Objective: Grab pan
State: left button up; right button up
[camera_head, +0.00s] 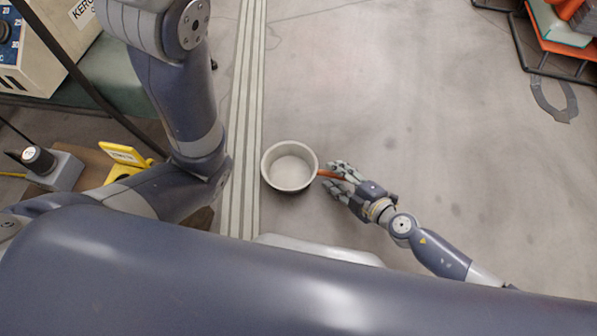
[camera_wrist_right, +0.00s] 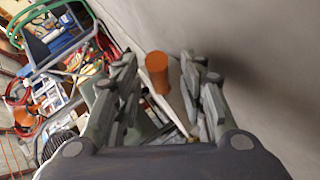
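The pan (camera_head: 290,166) is a round, light-coloured pan with an orange-brown handle (camera_head: 329,174) pointing right, seen in the head view on the grey floor or surface. My right gripper (camera_head: 338,177) is at the handle, its fingers on either side of it. In the right wrist view, an orange cylinder (camera_wrist_right: 157,72), apparently the handle, shows between the spread fingers of the right gripper (camera_wrist_right: 160,88), with gaps on both sides. The fingers look open. My left arm shows in the head view, but its gripper does not.
A light striped band (camera_head: 244,110) runs just left of the pan. At the left are a yellow object (camera_head: 124,155), a grey box with a black knob (camera_head: 50,167) and a beige machine (camera_head: 45,45). A rack with orange items (camera_head: 560,45) stands top right. The surface right of the pan is mostly clear.

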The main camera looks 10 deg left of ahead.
jog(key=shift+w+a+f, duration=0.2)
jog(key=shift+w+a, duration=0.1)
jog(key=shift+a, duration=0.05)
grip_shut()
jog(key=shift+r, duration=0.1)
